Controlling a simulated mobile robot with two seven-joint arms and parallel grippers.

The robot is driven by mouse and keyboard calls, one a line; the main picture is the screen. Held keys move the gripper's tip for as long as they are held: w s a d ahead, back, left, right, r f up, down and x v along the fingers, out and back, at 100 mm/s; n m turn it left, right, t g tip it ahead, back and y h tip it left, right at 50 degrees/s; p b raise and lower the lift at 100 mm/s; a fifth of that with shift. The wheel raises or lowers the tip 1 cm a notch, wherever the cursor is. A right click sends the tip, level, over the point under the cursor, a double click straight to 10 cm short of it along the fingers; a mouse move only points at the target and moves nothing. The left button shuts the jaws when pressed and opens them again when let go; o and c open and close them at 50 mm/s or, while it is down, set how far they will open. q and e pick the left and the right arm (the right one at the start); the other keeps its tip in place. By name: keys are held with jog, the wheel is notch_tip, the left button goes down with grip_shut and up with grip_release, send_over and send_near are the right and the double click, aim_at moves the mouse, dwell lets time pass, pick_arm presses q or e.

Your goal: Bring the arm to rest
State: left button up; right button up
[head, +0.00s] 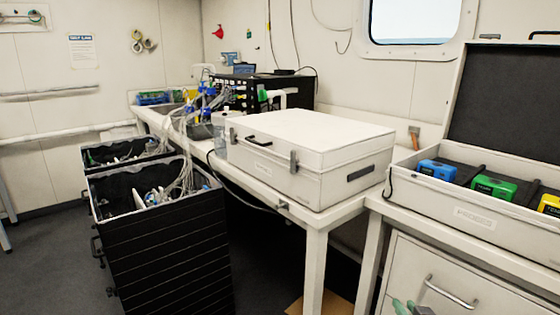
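My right gripper (406,306) shows only at the bottom edge of the head view, in front of the white drawer cabinet (450,271). Just its greenish tips and a grey part are in the picture; the rest is cut off. I cannot tell whether it is open or shut, and I see no object at it. My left gripper is not in view.
A closed white case (310,155) sits on the white bench (328,209). To the right, an open case (472,217) holds blue, green and yellow units. Black crates (160,245) with cables stand at left. Dark floor (45,262) is clear at far left.

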jog(key=s+a+f+n+g+y, duration=0.25)
jog(key=s+a+f, duration=0.55)
jog(key=s, duration=0.4)
jog(key=s+a+f+n+g+y, duration=0.25)
jog(key=s+a+f, duration=0.25)
jog(key=s+f, duration=0.7)
pick_arm(q)
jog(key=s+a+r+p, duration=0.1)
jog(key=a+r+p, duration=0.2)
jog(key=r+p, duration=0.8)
jog(key=p, duration=0.4)
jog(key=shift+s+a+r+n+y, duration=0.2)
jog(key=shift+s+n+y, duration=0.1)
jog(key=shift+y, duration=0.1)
pick_arm(e)
notch_tip(320, 180, up, 12)
jog(key=s+d+t, duration=0.1)
jog(key=s+d, duration=0.1)
jog(key=shift+s+r+m+h, duration=0.25)
jog(key=shift+s+m+h, duration=0.15)
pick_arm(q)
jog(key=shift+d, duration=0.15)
pick_arm(e)
jog(key=shift+d, duration=0.2)
